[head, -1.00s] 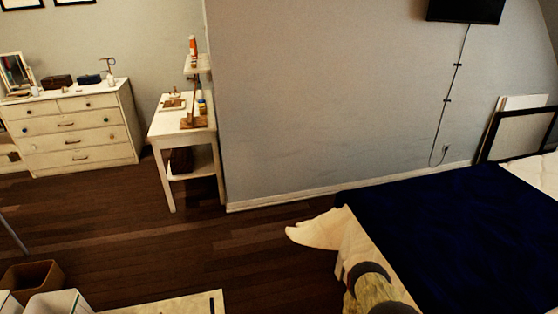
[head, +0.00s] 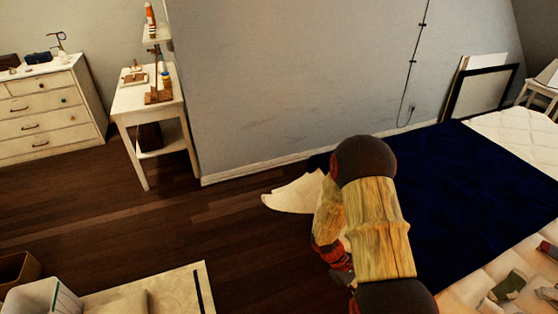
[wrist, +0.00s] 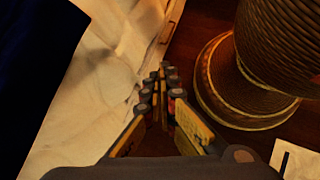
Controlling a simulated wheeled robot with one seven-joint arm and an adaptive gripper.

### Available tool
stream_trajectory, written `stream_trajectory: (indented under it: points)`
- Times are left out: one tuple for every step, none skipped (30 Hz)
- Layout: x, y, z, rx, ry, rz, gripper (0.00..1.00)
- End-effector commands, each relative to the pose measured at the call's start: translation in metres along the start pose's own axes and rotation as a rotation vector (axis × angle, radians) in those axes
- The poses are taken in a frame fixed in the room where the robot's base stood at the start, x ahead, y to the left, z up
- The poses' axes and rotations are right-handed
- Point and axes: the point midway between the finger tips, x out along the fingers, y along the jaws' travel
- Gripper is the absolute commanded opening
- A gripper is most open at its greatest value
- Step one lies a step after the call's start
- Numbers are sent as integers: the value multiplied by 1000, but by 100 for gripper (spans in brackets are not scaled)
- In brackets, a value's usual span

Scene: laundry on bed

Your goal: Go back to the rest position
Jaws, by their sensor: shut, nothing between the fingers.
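My gripper (wrist: 165,80) shows in the wrist view with its fingers together and nothing between them. It is above the floor beside the bed's pale edge. In the head view my arm, with wood-like links and dark joints, stands folded in front of the bed and hides part of it. The gripper is mostly hidden there behind or below the arm. The bed has a dark blue cover (head: 460,195) and a white mattress part (head: 515,128) on the right.
Several folded clothes (head: 510,285) lie on the bed at lower right. A white side table (head: 150,105) and a dresser (head: 50,115) stand at the wall. Bins (head: 40,295) are at lower left. Dark floor (head: 150,215) between is clear.

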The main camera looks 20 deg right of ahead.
Motion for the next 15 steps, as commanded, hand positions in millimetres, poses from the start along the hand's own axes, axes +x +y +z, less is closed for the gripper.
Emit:
stream_trajectory:
  points:
    - [-24,-2,10,46,34,-15,0]
    - [-37,-5,15,74,53,-27,0]
    - [-53,-10,22,108,78,-45,0]
    - [-65,-13,27,133,98,-58,0]
    - [-76,-17,32,158,119,-71,0]
    - [-92,-22,38,189,148,-87,0]
    - [-103,-26,43,211,170,-100,0]
    - [-114,-30,48,233,193,-112,0]
    - [-129,-35,54,261,224,-128,0]
    - [-139,-39,59,281,248,-141,0]
    - [-150,-43,64,300,273,-153,0]
    - [-164,-49,71,324,306,-168,0]
    - [-174,-54,75,342,333,-180,0]
    - [-183,-58,80,358,358,-192,0]
    - [-197,-64,87,379,394,-206,0]
